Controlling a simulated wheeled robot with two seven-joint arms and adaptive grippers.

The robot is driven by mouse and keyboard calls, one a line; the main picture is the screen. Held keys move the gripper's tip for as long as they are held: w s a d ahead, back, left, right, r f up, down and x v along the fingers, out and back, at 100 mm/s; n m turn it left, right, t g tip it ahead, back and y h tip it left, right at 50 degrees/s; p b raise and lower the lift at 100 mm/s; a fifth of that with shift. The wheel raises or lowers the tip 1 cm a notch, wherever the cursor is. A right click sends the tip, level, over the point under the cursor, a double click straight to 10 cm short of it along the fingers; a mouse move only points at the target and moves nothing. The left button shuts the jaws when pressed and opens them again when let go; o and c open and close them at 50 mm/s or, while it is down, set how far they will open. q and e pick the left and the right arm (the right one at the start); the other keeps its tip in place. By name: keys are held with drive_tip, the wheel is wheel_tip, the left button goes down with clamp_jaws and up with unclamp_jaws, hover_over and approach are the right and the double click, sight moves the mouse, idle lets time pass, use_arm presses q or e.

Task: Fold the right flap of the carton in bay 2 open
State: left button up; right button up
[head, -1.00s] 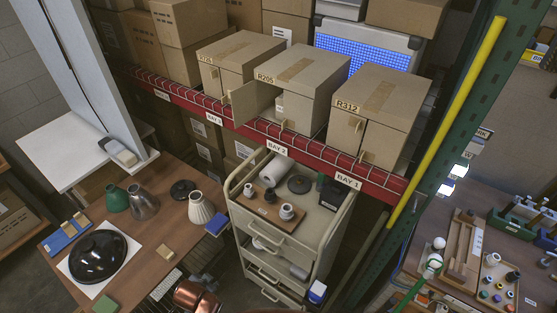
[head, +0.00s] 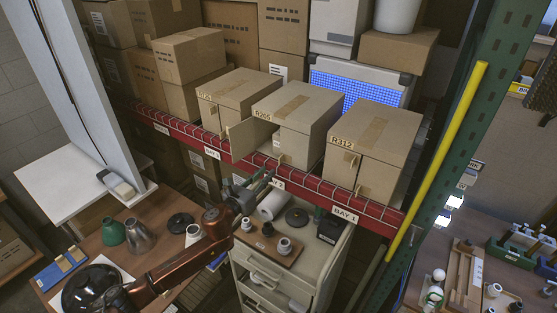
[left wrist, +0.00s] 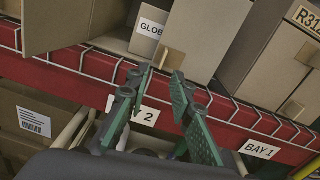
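The carton in bay 2, marked R205 (head: 298,106), is the middle one on the shelf. Its left flap (head: 250,136) stands swung outward; it also shows in the left wrist view (left wrist: 60,25). Its right flap (head: 293,148) looks closed across the front, with a small tan tab (left wrist: 172,58) near its left edge. A white label starting "GLOB" (left wrist: 150,30) shows inside the opening. My left gripper (head: 268,178) is open and empty just in front of and below the tab; in the wrist view its fingertips (left wrist: 160,77) point toward it. My right gripper is out of view.
The red shelf beam (head: 230,168) with its wire rail runs below the cartons. Carton R312 (head: 375,140) is to the right, another carton (head: 238,88) to the left. A cart (head: 300,258) stands below, and a green post (head: 465,130) is at right.

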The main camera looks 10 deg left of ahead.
sight(292, 152)
use_arm(q)
drive_tip(key=w+d+r+m+p, duration=0.1)
drive_tip(key=w+d, duration=0.2)
drive_tip(key=w, duration=0.4)
drive_tip(key=shift+w+d, duration=0.2)
drive_tip(key=shift+w, duration=0.15)
drive_tip(key=shift+r, duration=0.1)
drive_tip(key=shift+c, duration=0.6)
clamp_jaws()
